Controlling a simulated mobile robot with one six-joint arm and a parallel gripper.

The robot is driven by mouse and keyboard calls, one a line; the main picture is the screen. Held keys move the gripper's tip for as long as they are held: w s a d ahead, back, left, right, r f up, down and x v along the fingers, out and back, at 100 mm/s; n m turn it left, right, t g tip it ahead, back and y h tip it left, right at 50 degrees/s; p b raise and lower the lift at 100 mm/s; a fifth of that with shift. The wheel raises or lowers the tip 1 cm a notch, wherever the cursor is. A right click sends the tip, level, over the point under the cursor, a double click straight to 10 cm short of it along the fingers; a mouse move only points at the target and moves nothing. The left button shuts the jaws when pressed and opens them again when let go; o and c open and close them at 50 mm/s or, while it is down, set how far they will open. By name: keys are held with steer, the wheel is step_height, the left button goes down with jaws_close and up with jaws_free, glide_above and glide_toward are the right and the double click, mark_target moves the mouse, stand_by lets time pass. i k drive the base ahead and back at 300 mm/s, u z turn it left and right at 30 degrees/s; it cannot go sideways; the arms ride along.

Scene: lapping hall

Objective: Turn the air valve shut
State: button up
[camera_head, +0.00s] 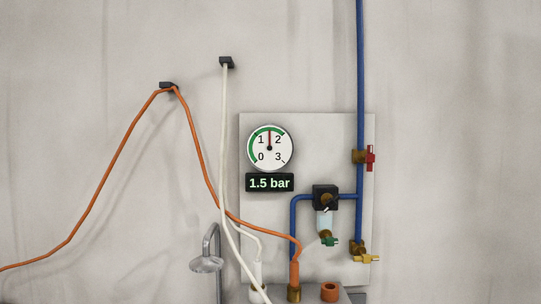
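A blue air pipe (360,70) runs down the right side of a pale wall panel (305,130). On it sits a brass valve with a red handle (371,158), which stands upright, in line with the pipe. Lower down, a brass valve with a yellow handle (366,259) lies roughly level, across the pipe. A small green handle (330,241) shows below the black regulator (325,197). No labels tell which is the air valve. The round gauge (270,148) has its needle straight up, and the display (270,183) reads 1.5 bar. My gripper is not in view.
An orange hose (110,159) and a white hose (224,140) hang from wall hooks and cross at the panel's lower left. A grey metal spout (207,264) stands left of the panel. An orange-brown socket (329,291) is at the bottom. The wall right of the panel is clear.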

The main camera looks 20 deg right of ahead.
mark_target(370, 158)
steer(key=u, duration=0.3)
steer(key=k, duration=0.9)
steer(key=z, duration=1.35)
steer(key=i, duration=0.7)
steer(key=u, duration=0.05)
